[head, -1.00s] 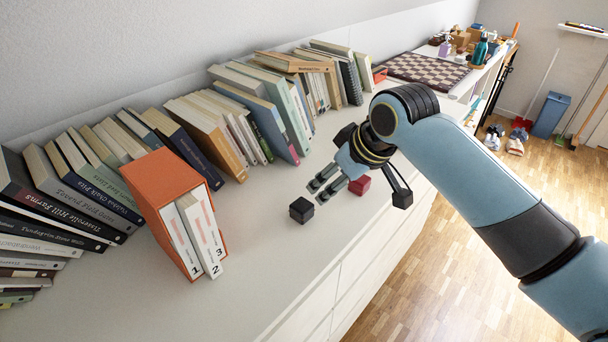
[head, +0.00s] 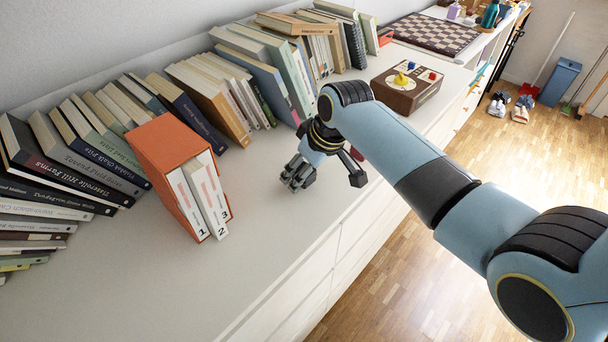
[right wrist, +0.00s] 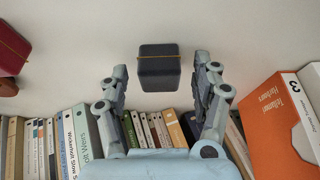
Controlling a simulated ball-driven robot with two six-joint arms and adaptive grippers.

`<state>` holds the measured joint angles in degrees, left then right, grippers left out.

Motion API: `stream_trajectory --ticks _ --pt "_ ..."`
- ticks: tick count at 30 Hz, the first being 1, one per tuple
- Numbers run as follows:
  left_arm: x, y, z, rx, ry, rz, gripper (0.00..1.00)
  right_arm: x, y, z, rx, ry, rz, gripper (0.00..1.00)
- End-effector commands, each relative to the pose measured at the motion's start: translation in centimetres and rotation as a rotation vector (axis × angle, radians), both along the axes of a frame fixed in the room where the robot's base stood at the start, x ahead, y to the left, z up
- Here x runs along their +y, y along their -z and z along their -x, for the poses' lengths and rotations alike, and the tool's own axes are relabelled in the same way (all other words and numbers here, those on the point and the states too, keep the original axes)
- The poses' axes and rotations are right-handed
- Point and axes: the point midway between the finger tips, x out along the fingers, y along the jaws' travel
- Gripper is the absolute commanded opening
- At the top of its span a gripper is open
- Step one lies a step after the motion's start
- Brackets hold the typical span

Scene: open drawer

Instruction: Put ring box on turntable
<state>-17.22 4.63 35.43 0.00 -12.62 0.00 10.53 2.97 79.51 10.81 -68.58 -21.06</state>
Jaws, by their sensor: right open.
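The ring box is a small dark cube with a thin gold line (right wrist: 160,68), seen in the right wrist view. It sits on the white cabinet top. In the head view it is mostly hidden by my right gripper (head: 297,178). In the wrist view my right gripper (right wrist: 161,72) is open, its fingertips on either side of the box with gaps showing. The likely turntable is a brown box (head: 428,94) with a round pale-yellow disc on top, further back in the head view, beyond my right arm. My left gripper is not in view.
A dark red cube (right wrist: 12,50) is at the wrist view's left edge. An orange slipcase (head: 165,158) with white volumes stands left of the gripper. Rows of books (head: 215,100) line the wall. A checkered board (head: 432,34) lies at the back. The front cabinet top is clear.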

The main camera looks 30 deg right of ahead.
Motion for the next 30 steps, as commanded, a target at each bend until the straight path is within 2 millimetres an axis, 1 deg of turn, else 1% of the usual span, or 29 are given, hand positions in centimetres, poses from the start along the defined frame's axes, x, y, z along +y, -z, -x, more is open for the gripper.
stream_trajectory --ticks 2,8,18,21,26,30 --pt "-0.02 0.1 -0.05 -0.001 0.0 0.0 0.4 0.07 0.39 -0.21 -0.002 0.0 -0.001 0.65" --pt "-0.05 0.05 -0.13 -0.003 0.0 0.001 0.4 0.06 0.39 -0.22 -0.002 0.0 0.0 0.65" --pt "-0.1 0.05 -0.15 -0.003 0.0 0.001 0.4 0.04 0.39 -0.19 -0.001 0.0 0.001 0.21" --pt "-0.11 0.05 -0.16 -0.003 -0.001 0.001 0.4 0.04 0.39 -0.19 -0.002 0.0 0.0 0.09" --pt "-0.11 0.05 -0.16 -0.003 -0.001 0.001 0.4 0.03 0.36 -0.19 -0.002 0.0 0.0 0.09" --pt "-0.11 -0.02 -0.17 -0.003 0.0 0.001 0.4 0.04 -0.12 -0.2 -0.002 0.0 0.0 0.09"
